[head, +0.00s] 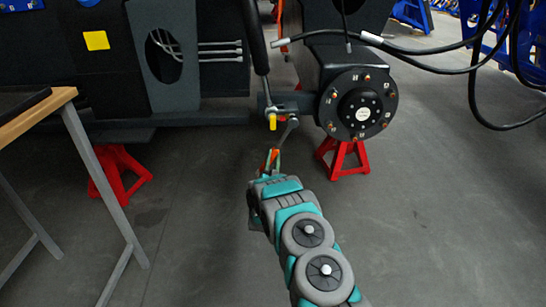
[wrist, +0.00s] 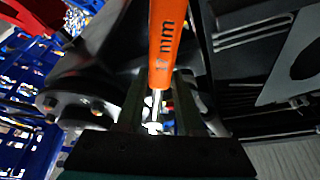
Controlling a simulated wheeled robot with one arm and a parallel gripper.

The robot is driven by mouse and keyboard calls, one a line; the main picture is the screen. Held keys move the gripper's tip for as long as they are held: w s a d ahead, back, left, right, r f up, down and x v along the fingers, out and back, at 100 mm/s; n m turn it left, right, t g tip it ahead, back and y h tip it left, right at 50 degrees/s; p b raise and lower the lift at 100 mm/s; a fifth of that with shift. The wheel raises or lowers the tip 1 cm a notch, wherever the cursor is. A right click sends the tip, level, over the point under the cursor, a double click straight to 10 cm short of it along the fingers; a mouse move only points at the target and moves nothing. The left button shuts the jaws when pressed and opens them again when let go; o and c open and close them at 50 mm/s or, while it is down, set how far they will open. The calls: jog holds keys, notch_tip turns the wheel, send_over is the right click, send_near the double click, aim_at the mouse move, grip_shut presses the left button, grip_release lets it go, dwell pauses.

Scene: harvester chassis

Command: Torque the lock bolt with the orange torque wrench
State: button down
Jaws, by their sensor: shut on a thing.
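My gripper (head: 270,165) is below the lower end of the dark cylinder, in front of the chassis. A thin bright metal shank shows between the fingers. In the head view only a small orange part of the tool shows at the fingers. A grey link-like piece (head: 289,128) stands just above the gripper, next to a yellow piece (head: 272,122) at the cylinder end. I cannot make out the lock bolt for certain.
A wheel hub (head: 358,105) with copper-coloured studs is close on the right, over a red stand (head: 343,157). Another red stand (head: 120,170) is at left. A wooden-topped table (head: 35,115) is at the left edge. Black hoses (head: 440,62) hang upper right. The right floor is clear.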

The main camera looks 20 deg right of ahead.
jog(key=s+a+p, duration=0.1)
jog(key=s+a, duration=0.1)
jog(key=s, duration=0.7)
jog(key=shift+s+a+p, duration=0.2)
jog(key=shift+a+p, duration=0.15)
jog(key=shift+p, duration=0.05)
jog(key=shift+r, duration=0.15)
dwell(0.9)
